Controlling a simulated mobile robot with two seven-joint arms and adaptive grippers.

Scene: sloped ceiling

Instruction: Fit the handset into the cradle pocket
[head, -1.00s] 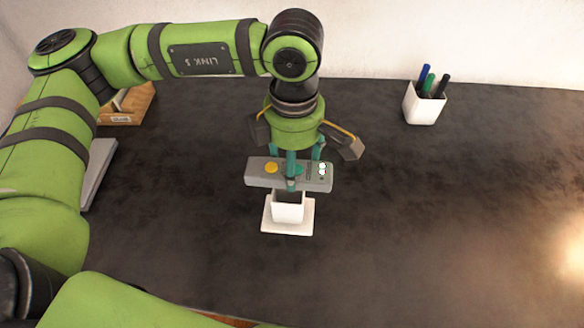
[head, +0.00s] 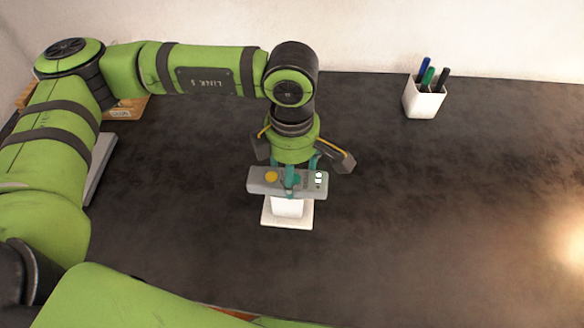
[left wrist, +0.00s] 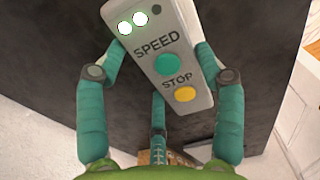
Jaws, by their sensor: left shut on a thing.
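The handset (head: 258,181) is a grey bar with a yellow button, a green button and two white lights. It lies about level, lengthwise across the head view. My left gripper (head: 290,180) is shut on the handset near its middle. In the left wrist view the handset (left wrist: 172,78) sits between the teal fingers, its SPEED and STOP face showing. The white cradle (head: 287,209) stands on a square base on the dark table, directly below the handset in the picture. The handset hides the top of the cradle, so I cannot tell whether they touch. My right gripper is not in view.
A white cup (head: 424,101) with several pens stands at the back right. A wooden item (head: 126,108) and a grey flat object (head: 101,168) lie at the left, partly behind my arm. The table (head: 430,220) to the right is clear.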

